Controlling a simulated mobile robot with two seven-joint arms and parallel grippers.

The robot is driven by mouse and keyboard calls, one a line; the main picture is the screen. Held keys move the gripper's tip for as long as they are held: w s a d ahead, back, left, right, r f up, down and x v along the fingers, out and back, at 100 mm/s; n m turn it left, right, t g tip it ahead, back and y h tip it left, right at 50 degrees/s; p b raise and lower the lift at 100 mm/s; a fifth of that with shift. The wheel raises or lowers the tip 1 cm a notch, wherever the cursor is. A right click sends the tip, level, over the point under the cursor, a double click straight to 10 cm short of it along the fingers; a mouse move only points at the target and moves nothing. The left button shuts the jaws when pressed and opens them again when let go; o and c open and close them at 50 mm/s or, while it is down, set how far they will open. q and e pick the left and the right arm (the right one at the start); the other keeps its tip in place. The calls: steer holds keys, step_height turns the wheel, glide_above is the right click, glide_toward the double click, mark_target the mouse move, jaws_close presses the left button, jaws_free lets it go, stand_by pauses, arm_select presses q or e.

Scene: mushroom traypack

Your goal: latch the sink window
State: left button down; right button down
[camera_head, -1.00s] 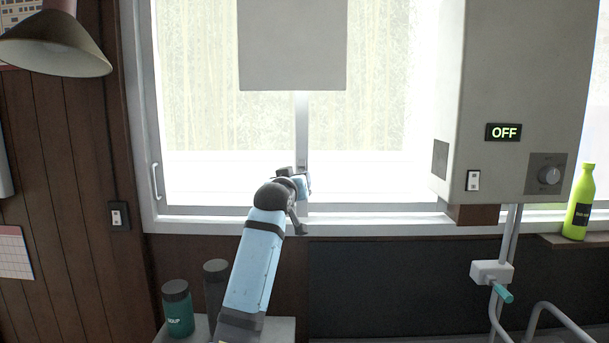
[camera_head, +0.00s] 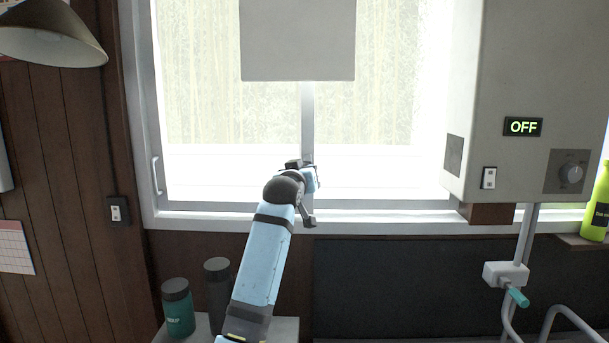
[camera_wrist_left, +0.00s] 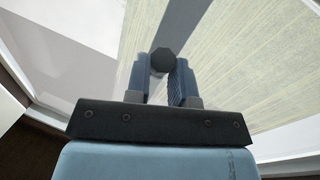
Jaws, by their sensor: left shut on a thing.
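The sink window (camera_head: 230,180) fills the middle of the head view, with a pale frame and a vertical middle stile (camera_head: 307,125). My left gripper (camera_head: 312,178) is at the lower part of that stile, and my arm hides most of what it touches. In the left wrist view my left gripper (camera_wrist_left: 161,75) is shut on a dark, many-sided knob (camera_wrist_left: 163,61) between its two fingertips. The knob stands in front of the grey stile (camera_wrist_left: 180,25). I cannot tell the latch's position. My right gripper is not in view.
A grey panel (camera_head: 297,40) hangs before the upper window. A white box (camera_head: 500,100) with an OFF display is on the right. Two dark-lidded containers (camera_head: 178,308) (camera_head: 217,290) stand below my arm. A lamp shade (camera_head: 45,35) is at upper left.

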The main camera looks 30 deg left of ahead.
arm_select(q)
steer(key=shift+w+a+f+t+b, duration=0.15)
steer(key=shift+f+t+b, duration=0.4)
steer(key=shift+b, duration=0.3)
steer(key=shift+r+t, duration=0.25)
steer(key=shift+r, duration=0.1)
steer(key=c, duration=1.3)
jaws_free()
steer(key=o, duration=0.3)
steer(key=shift+w, duration=0.15)
steer(key=shift+w+f, duration=0.15)
steer(key=shift+s+f, duration=0.1)
steer(key=shift+s, duration=0.15)
